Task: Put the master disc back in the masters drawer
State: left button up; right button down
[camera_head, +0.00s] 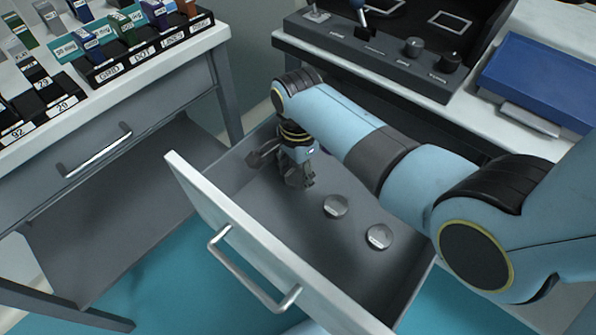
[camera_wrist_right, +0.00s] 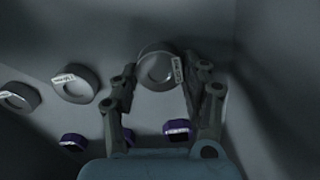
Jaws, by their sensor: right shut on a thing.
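The masters drawer (camera_head: 245,235) is pulled open in the head view. My right gripper (camera_head: 303,183) points down into it, near the drawer's far left part. In the right wrist view this gripper (camera_wrist_right: 160,72) is shut on a round grey disc (camera_wrist_right: 157,68) with a white label, the master disc. The disc sits between the fingertips, low over or on the drawer floor; I cannot tell which. In the head view the fingers hide it. My left gripper is not in view.
Two grey labelled discs lie on the drawer floor, one nearer (camera_head: 336,206) and one farther (camera_head: 379,237) from my gripper. A control panel (camera_head: 385,50) and blue case (camera_head: 540,80) stand above.

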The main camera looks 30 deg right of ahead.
aim_at(298, 175)
jog(key=shift+f, duration=0.1)
jog(key=c, duration=0.6)
grip_release()
jog(key=shift+c, duration=0.2)
notch_tip(298, 175, up, 12)
jog(key=p, duration=0.4)
